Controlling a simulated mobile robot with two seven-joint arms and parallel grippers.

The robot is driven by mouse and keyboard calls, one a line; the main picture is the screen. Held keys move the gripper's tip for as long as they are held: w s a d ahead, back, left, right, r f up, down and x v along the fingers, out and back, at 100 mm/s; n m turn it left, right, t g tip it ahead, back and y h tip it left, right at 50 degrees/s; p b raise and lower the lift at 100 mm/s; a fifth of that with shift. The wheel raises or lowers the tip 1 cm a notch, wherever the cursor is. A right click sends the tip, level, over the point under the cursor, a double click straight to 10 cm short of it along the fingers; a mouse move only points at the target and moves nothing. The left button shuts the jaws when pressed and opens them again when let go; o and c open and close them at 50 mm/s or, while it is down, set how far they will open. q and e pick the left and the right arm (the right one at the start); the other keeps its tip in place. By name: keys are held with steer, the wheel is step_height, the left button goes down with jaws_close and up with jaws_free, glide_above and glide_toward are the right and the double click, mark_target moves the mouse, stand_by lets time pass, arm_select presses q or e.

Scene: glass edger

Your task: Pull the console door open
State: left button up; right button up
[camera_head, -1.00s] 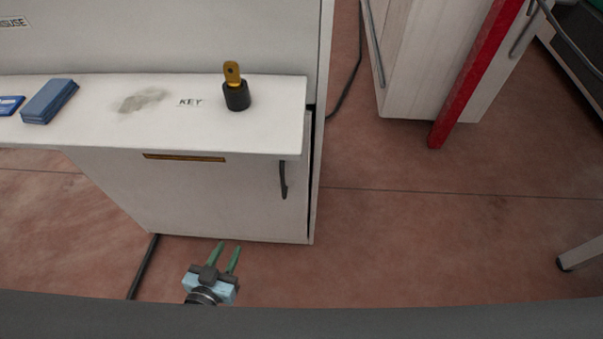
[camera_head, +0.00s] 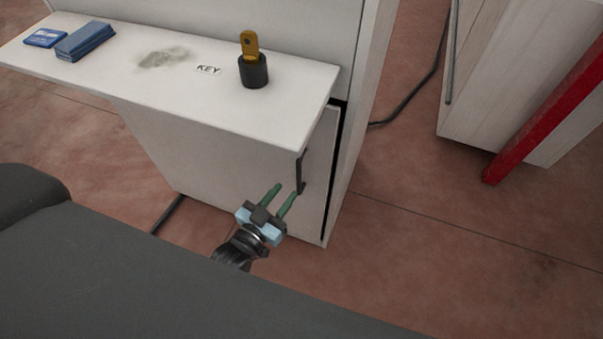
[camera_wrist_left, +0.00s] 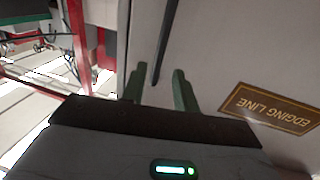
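The console door (camera_head: 225,155) is the pale front panel under the console's shelf. A dark line runs down its right edge; I cannot tell whether it is fully shut. Its dark upright bar handle (camera_head: 301,172) is near that edge and also shows in the left wrist view (camera_wrist_left: 166,45). My left gripper (camera_head: 284,192) is open, its green fingers pointing at the handle's lower part. In the left wrist view the handle's end appears between the two fingers (camera_wrist_left: 157,78); contact cannot be made out. My right gripper is not in view.
The shelf (camera_head: 200,105) overhangs the door and bears a key in a black holder (camera_head: 252,70) and blue blocks (camera_head: 85,41). A brass "EDGING LINE" plate (camera_wrist_left: 270,108) is on the door. A red post (camera_head: 550,115) and white cabinet stand right. Floor between is clear.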

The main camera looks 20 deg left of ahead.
arm_select(q)
glide_above(299, 192)
steer(key=shift+w+a, duration=0.1)
steer(key=shift+w, duration=0.25)
jaws_close()
stand_by(0.3)
